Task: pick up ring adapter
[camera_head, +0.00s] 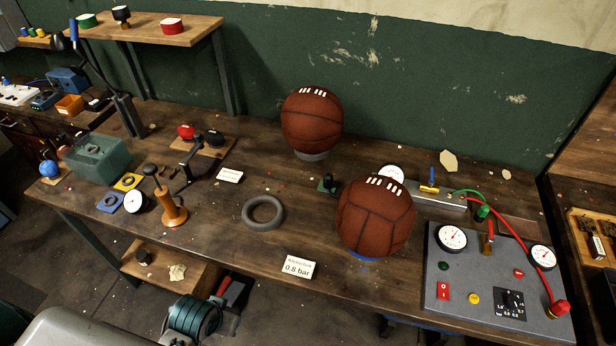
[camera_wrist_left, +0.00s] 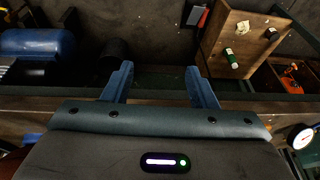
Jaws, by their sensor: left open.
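A dark grey ring (camera_head: 262,212) lies flat and empty on the wooden workbench (camera_head: 225,225), left of the front ball. Two small square plates with round holes, one yellow (camera_head: 128,182) and one blue (camera_head: 110,202), lie at the left. I cannot tell for certain which of these is the ring adapter. My left gripper (camera_wrist_left: 161,82) shows only in the left wrist view, its two blue fingers apart with nothing between them. The grey ring cannot be made out in that view. My right gripper is in neither view.
Two brown leather balls, rear (camera_head: 311,119) and front (camera_head: 375,216), sit on ring supports. An orange-handled pump (camera_head: 172,208) stands left of the ring. A gauge panel (camera_head: 490,285) is at right. A card (camera_head: 298,267) lies in front. Bench around the ring is clear.

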